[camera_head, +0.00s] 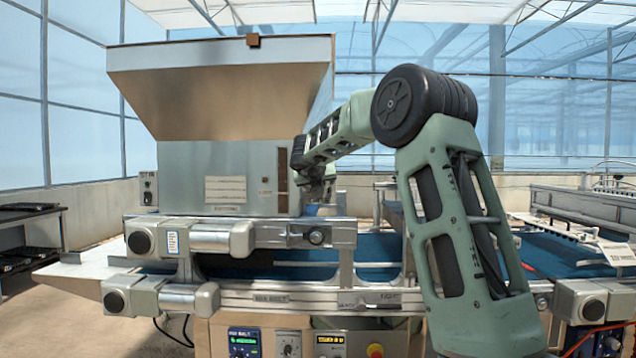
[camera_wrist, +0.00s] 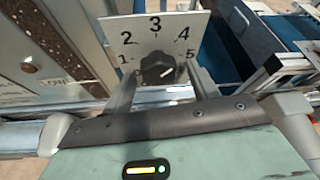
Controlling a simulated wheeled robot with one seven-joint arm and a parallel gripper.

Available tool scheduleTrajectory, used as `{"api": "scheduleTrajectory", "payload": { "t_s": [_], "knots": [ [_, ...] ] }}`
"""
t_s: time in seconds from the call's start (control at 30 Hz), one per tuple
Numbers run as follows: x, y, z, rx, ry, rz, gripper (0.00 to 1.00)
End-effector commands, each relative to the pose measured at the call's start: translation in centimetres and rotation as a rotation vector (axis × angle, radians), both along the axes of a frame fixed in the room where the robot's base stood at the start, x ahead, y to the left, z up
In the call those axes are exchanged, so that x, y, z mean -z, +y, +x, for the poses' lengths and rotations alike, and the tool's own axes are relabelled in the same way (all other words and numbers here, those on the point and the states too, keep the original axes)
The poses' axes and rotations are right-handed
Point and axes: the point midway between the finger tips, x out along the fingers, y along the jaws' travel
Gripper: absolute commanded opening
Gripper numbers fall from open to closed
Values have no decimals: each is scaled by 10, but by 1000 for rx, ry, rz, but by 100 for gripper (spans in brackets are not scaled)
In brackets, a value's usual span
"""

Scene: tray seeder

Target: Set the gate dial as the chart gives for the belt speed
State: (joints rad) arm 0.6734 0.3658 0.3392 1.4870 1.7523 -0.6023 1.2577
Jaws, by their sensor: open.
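The gate dial is a black knob (camera_wrist: 157,68) on a pale plate (camera_wrist: 140,28) numbered 1 to 5 in an arc. Which number it points at is too unclear to read. My gripper (camera_wrist: 158,80) is open, with one finger on each side of the knob; I cannot tell whether they touch it. In the head view my gripper (camera_head: 318,186) is at the right end of the hopper front, and the dial is hidden there. A pale label sheet (camera_head: 225,190), possibly the chart, is on the hopper front; its text is unreadable. A control box with a green readout (camera_head: 243,341) is below; its value is unreadable.
The grey hopper (camera_head: 220,95) rises behind the blue belt (camera_head: 375,247) and its metal rails. Another control box with a yellow readout (camera_head: 330,340) and a red button (camera_head: 375,350) are below. A second conveyor (camera_head: 575,255) is at right.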

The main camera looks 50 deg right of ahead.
Motion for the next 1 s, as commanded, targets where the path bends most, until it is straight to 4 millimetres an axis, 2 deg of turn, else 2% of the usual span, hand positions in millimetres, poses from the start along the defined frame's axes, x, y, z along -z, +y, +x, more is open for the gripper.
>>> {"api": "scheduleTrajectory", "payload": {
  "t_s": [0.17, 0.27, 0.7, 1.0],
  "knots": [
    [-5, 8, -5, -2, -1, -2, 59],
    [-12, 21, -14, -2, -2, -1, 59],
    [-50, 97, -69, -3, -2, -2, 59],
    [-64, 127, -92, -1, 0, 0, 59]
  ]
}}
